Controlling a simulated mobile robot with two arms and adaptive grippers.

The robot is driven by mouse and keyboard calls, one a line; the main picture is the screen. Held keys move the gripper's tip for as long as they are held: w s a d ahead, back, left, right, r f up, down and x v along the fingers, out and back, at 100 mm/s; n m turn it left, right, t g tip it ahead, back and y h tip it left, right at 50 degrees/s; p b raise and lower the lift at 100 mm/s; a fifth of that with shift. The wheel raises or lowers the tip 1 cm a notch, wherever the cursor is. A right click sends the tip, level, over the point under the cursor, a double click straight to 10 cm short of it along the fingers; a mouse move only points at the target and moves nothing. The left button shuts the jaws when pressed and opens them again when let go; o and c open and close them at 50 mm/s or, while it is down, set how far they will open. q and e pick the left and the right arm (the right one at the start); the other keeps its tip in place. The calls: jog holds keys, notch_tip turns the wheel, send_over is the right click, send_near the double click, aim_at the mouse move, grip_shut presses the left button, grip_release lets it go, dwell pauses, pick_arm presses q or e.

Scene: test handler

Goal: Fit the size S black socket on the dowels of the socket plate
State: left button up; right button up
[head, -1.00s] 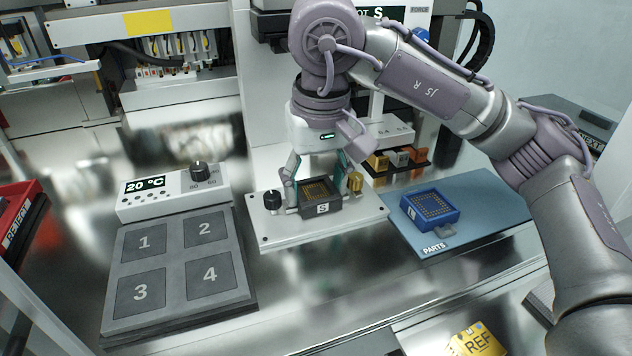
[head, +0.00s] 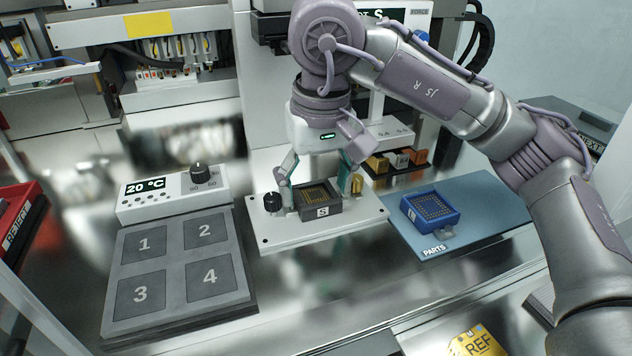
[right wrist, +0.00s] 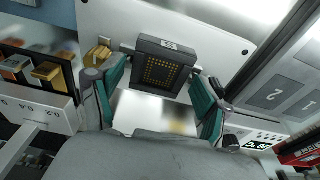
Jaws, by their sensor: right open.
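My left gripper is not in view.
A blue socket (head: 430,209) lies on the blue PARTS mat (head: 480,215) at the right. A grey block with numbered pads (head: 180,265) and a temperature unit (head: 165,197) stand at the left. Small metal blocks (head: 400,158) are behind the arm. A yellow REF piece (head: 476,342) lies in front.

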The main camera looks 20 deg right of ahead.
dwell(0.4)
jog(key=shift+r+p, duration=0.65)
jog(key=shift+r, duration=0.35)
jog(key=o, duration=0.4)
jog(key=shift+o, duration=0.2)
